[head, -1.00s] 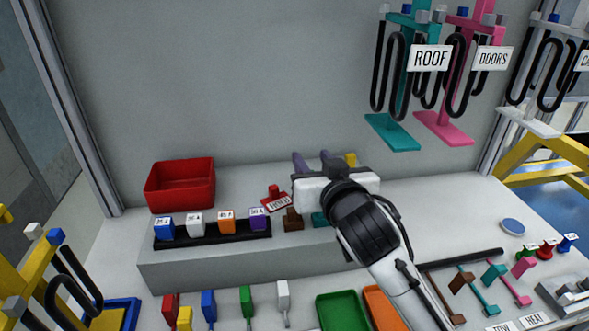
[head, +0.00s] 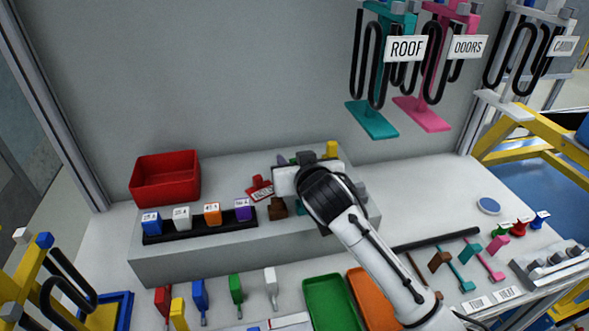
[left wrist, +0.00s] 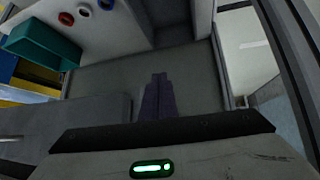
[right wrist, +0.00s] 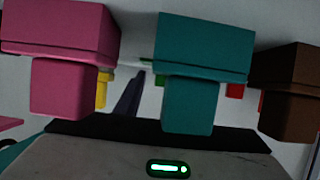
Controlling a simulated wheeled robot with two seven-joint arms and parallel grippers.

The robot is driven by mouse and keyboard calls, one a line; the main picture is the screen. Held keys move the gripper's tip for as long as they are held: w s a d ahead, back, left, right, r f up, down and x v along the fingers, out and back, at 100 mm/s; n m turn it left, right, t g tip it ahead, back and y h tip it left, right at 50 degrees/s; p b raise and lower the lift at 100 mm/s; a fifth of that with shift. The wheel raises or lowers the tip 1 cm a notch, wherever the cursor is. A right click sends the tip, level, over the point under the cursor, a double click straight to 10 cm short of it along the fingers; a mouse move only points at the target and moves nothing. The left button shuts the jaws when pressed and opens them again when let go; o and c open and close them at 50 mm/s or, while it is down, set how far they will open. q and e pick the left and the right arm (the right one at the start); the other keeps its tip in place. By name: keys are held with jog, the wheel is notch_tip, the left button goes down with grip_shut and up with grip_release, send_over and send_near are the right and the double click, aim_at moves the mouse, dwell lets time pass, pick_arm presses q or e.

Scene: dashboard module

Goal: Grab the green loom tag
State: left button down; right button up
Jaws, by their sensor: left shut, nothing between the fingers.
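Small patches of green (right wrist: 159,80) show in the right wrist view near my right gripper's finger, mostly behind a teal block. I cannot tell their full shape; they may be the green loom tag. In the head view that area is largely covered by my right gripper (head: 294,159), over the back of the raised shelf. Its fingers look apart, with nothing visible between them; one is hidden in the right wrist view. A red tag (head: 261,188) with a white label lies left of it. My left gripper (left wrist: 158,78) is shut and empty, outside the head view.
Pink (right wrist: 62,40), teal (right wrist: 203,60) and brown (right wrist: 296,85) blocks stand close to the right wrist camera. A yellow block (head: 332,149) stands beside the right gripper. A red bin (head: 165,178) and a black fuse rack (head: 200,230) occupy the shelf's left. A green tray (head: 330,304) lies in front.

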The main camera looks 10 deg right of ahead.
jog(key=shift+w+a+f, duration=0.1)
jog(key=shift+w+f, duration=0.15)
jog(key=shift+w, duration=0.3)
grip_shut()
